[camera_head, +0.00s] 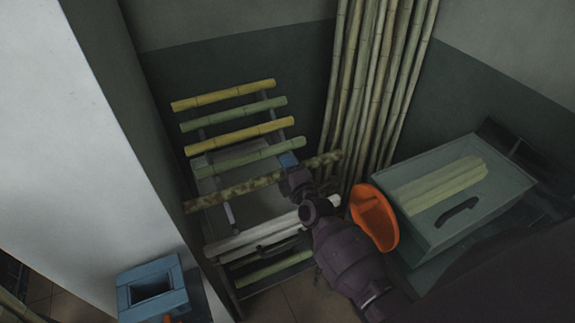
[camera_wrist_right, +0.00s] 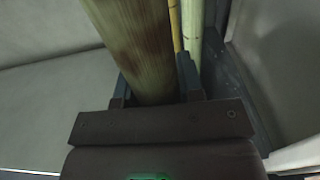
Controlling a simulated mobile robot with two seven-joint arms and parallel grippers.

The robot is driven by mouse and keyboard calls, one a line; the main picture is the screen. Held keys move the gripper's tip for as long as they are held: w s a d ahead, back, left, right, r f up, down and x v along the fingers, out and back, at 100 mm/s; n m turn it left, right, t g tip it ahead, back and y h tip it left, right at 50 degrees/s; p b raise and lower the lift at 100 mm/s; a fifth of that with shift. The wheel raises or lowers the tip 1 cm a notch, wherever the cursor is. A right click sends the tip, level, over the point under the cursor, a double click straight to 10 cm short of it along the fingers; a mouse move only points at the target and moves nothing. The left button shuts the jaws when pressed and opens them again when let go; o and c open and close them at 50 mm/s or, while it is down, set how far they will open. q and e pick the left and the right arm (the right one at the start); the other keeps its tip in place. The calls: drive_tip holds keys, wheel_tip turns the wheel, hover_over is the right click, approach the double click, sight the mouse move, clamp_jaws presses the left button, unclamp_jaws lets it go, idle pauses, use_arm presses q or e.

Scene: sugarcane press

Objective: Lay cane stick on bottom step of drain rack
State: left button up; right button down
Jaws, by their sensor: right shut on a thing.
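I cannot tell whether the held stick touches the rails. My right forearm hides part of the rack's lower right. My left gripper is not in view.
A pale tray (camera_head: 206,185) and a white front bar (camera_head: 250,238) are low on the rack, with a green stick (camera_head: 262,273) beneath. Tall canes (camera_head: 375,80) lean behind. A blue box (camera_head: 125,298) stands front left.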

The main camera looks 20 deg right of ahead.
wheel_tip(320, 180, down, 10)
drive_tip(key=b, duration=0.8)
drive_tip(key=shift+f, duration=0.2)
idle(0.3)
drive_tip(key=c, duration=0.8)
unclamp_jaws()
drive_tip(key=shift+o, duration=1)
drive_tip(key=o, duration=0.5)
drive_tip(key=shift+s, duration=0.1)
drive_tip(key=shift+f, duration=0.15)
